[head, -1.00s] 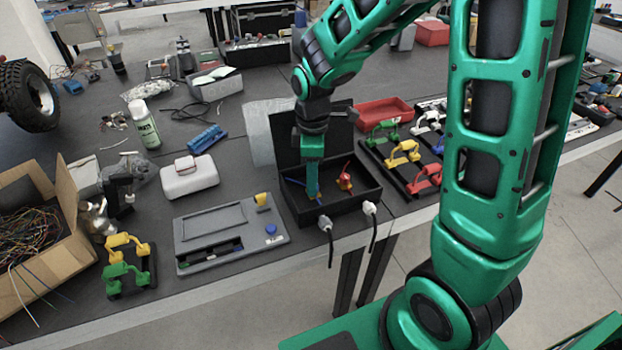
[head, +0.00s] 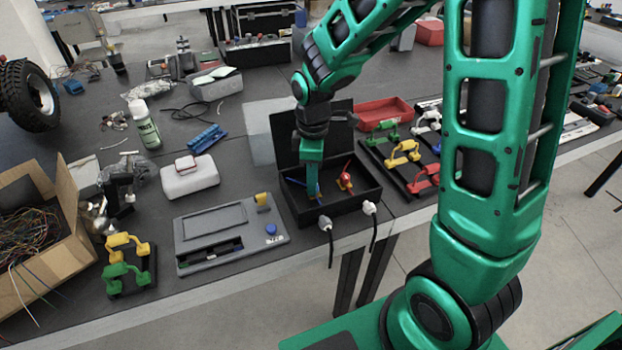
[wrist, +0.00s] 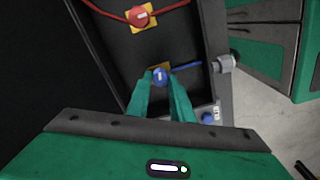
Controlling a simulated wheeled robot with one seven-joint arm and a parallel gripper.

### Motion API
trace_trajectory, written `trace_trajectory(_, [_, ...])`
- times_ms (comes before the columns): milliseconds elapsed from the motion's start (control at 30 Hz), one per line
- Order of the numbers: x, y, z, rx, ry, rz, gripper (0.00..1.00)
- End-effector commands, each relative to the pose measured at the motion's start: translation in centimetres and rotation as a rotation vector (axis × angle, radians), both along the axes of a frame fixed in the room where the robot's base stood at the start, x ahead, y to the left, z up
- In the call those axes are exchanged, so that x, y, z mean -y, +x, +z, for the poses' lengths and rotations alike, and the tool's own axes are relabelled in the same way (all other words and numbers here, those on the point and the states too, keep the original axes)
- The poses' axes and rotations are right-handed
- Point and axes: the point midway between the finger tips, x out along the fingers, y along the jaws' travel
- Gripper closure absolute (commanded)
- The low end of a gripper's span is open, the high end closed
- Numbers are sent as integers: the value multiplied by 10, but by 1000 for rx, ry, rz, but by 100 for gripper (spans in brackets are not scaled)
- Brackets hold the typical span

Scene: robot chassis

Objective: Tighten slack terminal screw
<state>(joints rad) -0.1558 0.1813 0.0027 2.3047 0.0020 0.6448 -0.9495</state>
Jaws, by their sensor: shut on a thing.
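A black open box (head: 370,197) with a raised lid stands near the table's front edge. Inside it are two terminals with wires. The blue screw head (wrist: 160,75), with a white mark on top, sits on a yellow base with a blue wire running to the right. My gripper (wrist: 160,76) is shut on it, one green finger on each side; in the head view my gripper (head: 313,192) reaches down into the box. The red screw head (wrist: 140,16) sits on another yellow base with red wires, apart from my gripper; it also shows in the head view (head: 345,180).
A grey device (head: 215,245) with a screen stands left of the box. A rack of coloured handles (head: 403,155) and a red tray (head: 384,113) lie to the right. Two cables (head: 370,208) leave the box's front over the table edge.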

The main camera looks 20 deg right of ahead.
Motion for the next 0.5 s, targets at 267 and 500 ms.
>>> trace_trajectory(267, [1,3,1,6,-1,-176,100])
trace_trajectory(500, [1,4,1,7,-2,-399,100])
